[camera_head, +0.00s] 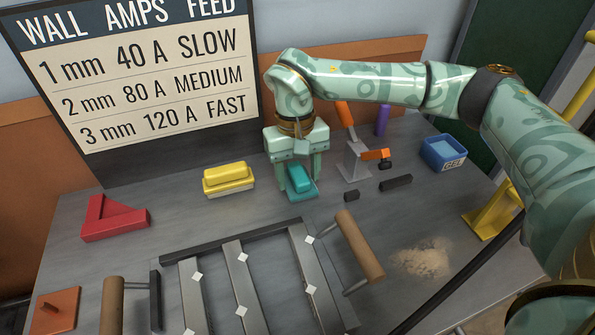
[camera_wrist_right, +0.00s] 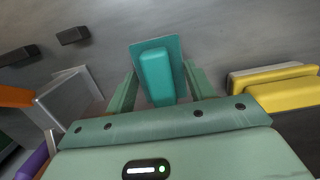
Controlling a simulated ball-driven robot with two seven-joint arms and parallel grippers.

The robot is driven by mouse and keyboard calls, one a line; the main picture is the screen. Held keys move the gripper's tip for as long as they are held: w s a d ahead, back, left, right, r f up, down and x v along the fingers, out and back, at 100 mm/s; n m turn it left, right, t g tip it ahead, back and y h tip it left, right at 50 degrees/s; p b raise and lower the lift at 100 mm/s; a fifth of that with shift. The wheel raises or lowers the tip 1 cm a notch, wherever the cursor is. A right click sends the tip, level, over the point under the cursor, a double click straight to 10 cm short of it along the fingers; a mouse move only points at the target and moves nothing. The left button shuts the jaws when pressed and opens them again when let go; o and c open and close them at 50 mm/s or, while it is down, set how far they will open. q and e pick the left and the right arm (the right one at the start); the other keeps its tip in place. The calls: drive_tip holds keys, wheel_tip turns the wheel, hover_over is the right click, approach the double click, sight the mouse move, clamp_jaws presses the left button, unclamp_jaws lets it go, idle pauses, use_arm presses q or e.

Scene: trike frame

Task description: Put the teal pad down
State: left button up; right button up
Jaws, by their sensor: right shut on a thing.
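The teal pad (camera_head: 300,180) is a small block on a thin teal base, between the fingers of my right gripper (camera_head: 296,176) in the head view. In the right wrist view the teal pad (camera_wrist_right: 157,75) sits between the two fingers (camera_wrist_right: 158,88), with its flat base reaching beyond them. My right gripper is shut on it and points down at the grey table (camera_head: 215,225). The pad is at or just above the table top; I cannot tell whether it touches. My left gripper is not in view.
A yellow pad (camera_head: 229,180) lies left of the gripper. A grey stand with orange parts (camera_head: 355,160) and small dark blocks (camera_head: 395,183) are to the right. A blue gel box (camera_head: 443,153) is farther right. The metal frame (camera_head: 245,285) lies in front.

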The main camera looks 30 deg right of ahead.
sight(296, 167)
drive_tip(key=o, duration=1)
use_arm(q)
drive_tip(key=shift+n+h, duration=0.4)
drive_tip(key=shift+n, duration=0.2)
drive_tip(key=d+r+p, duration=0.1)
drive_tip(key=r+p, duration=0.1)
drive_tip(key=p, duration=0.1)
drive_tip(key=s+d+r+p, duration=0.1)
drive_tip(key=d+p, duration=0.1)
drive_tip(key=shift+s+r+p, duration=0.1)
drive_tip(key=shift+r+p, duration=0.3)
use_arm(e)
wheel_tip(296, 167, up, 12)
drive_tip(key=w, duration=0.1)
drive_tip(key=shift+w+d, duration=0.15)
